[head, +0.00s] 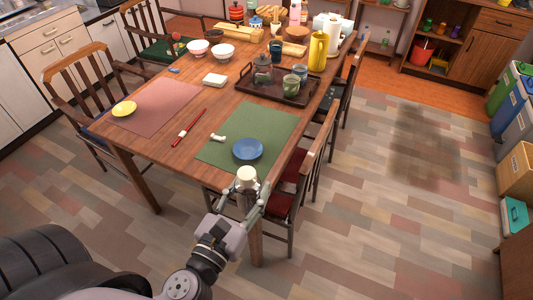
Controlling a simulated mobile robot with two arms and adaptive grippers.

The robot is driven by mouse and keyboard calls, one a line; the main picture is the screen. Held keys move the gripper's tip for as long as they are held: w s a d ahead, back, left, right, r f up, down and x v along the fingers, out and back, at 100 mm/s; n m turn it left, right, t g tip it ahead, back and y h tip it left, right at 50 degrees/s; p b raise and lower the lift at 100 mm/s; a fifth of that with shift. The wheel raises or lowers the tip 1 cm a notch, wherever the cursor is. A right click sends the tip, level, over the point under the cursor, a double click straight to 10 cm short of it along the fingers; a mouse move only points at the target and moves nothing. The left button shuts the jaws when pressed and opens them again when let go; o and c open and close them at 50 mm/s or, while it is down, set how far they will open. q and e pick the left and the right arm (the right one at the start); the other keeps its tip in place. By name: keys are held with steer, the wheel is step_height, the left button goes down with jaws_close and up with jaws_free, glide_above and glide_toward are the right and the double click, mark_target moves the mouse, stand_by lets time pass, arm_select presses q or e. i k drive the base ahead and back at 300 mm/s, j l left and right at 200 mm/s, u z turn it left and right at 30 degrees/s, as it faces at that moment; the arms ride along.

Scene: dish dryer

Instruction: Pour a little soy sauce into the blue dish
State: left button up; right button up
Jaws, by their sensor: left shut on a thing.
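The blue dish (248,149) lies on the green placemat (272,121) near the table's front right corner. My left gripper (247,194) is just below the dish in the picture, by the table's near corner. It is shut on a small upright container with a round cream top (246,174), which I take to be the soy sauce bottle. The fingers hide much of its body, and no label shows. The container appears apart from the dish. I cannot make out any sauce in the dish. My right gripper is not in view.
A white chopstick rest (218,138) and red chopsticks (188,127) lie left of the dish. A dark tray (250,87) with a pot and cups stands behind. A chair (311,165) stands close on the right.

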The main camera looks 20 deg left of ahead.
mark_target(248, 149)
steer(key=l+u, duration=0.25)
steer(key=l, duration=1.45)
